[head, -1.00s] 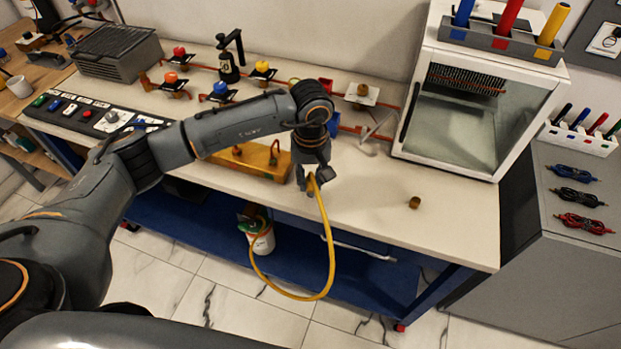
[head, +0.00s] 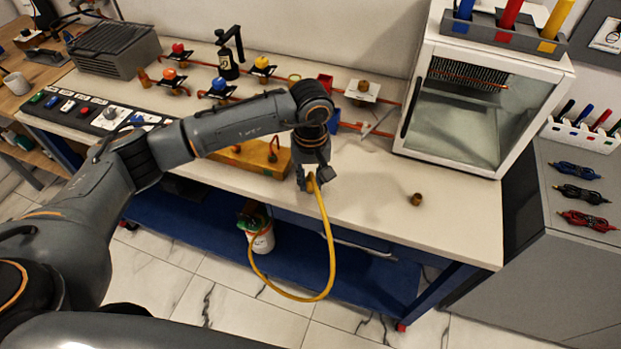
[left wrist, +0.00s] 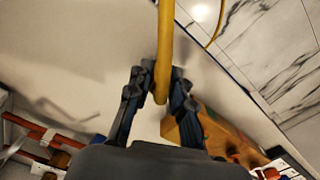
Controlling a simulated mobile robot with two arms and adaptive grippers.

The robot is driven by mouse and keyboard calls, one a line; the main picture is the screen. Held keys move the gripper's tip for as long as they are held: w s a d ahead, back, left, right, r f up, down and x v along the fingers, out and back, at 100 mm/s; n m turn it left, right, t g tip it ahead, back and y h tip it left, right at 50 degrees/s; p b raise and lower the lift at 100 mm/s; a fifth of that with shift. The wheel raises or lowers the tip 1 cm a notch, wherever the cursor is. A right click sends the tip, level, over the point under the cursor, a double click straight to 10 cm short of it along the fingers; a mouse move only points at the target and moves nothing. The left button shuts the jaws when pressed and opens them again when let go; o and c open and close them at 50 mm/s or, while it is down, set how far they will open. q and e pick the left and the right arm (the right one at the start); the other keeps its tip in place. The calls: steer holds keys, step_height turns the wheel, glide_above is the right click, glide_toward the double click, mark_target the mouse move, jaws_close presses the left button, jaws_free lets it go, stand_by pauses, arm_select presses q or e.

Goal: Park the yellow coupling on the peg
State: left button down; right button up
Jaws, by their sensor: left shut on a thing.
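My left gripper (head: 314,184) is over the front part of the bench, with its fingers shut on the coupling end of the yellow hose (head: 329,240). The brass-coloured yellow coupling (head: 311,184) shows small between the fingers; the fingers hide part of it. In the left wrist view the hose (left wrist: 165,40) runs between the two fingers (left wrist: 160,82). The hose hangs over the bench's front edge and loops to a canister below.
The white bench top (head: 365,210) is clear to the right, except for a small brass piece (head: 416,199). A glass-fronted cabinet (head: 455,125) stands at the back right. Copper pipes with valves (head: 219,86) run along the back. The canister (head: 261,238) sits on the blue lower shelf.

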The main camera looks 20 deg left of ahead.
arm_select(q)
steer(key=shift+f, duration=0.15)
stand_by(0.5)
steer(key=c, duration=0.8)
jaws_free()
step_height(320, 180, up, 12)
steer(key=shift+r, duration=0.1)
